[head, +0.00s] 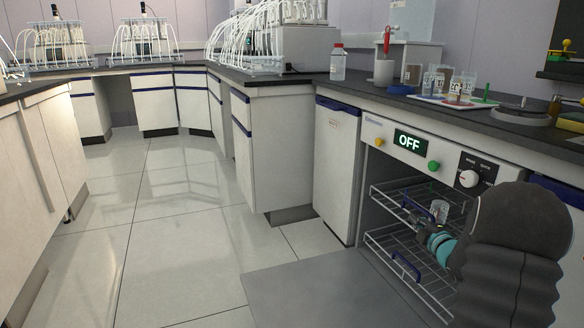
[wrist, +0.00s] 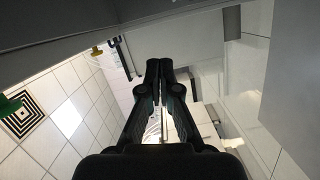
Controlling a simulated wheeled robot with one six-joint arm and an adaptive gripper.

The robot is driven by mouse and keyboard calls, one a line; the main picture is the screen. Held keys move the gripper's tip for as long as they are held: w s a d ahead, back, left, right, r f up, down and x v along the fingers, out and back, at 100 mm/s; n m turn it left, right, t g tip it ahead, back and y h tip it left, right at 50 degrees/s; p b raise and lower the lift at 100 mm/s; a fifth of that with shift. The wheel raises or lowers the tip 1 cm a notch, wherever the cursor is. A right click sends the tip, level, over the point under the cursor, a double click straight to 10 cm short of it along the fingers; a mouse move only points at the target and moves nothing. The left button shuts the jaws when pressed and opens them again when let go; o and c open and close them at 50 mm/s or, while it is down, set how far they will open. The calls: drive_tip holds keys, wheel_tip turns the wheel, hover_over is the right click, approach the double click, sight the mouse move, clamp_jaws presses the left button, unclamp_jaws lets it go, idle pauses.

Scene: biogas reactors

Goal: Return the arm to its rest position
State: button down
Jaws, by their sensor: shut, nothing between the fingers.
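My arm reaches in from the lower right of the head view to the front of an open oven (head: 392,140), whose display reads OFF. My gripper (head: 420,226) is at the oven's mouth, by the upper wire rack (head: 385,190). A small clear glass vessel (head: 440,208) stands on that rack, just behind the gripper in the picture; whether they touch I cannot tell. In the wrist view the two dark fingers of my gripper (wrist: 160,70) are together with nothing between them. My arm hides the right part of the oven.
A lower rack (head: 378,240) with a blue handle sits beneath. A flat grey panel (head: 320,290), apparently the lowered oven door, extends in front. The counter above holds a bottle (head: 337,63), a beaker (head: 384,70) and a colourful tray (head: 450,101). The tiled floor (head: 150,220) at left is clear.

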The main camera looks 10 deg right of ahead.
drive_tip(key=s+a+r+m+g+h+p, duration=0.25)
drive_tip(key=s+a+r+m, duration=0.2)
drive_tip(key=a+r, duration=0.3)
drive_tip(key=s+a+r+m+g+h+p, duration=0.1)
drive_tip(key=s+a+r+m+g+p, duration=0.2)
drive_tip(key=s+a+r, duration=0.4)
drive_tip(key=s+a+m+g+y+p, duration=0.1)
drive_tip(key=s+a+m+g, duration=0.1)
drive_tip(key=s+a, duration=0.4)
drive_tip(key=s+a+m+g+y+p, duration=0.1)
drive_tip(key=s+a, duration=0.4)
drive_tip(key=s, duration=0.7)
drive_tip(key=s+a+m+g+y+p, duration=0.1)
drive_tip(key=s+a+m+g, duration=0.2)
drive_tip(key=s, duration=0.6)
drive_tip(key=a+m, duration=0.2)
drive_tip(key=a, duration=0.1)
drive_tip(key=shift+s+a+r+p, duration=0.15)
drive_tip(key=shift+a+r+p, duration=0.2)
drive_tip(key=shift+r, duration=0.05)
drive_tip(key=shift+y, duration=0.25)
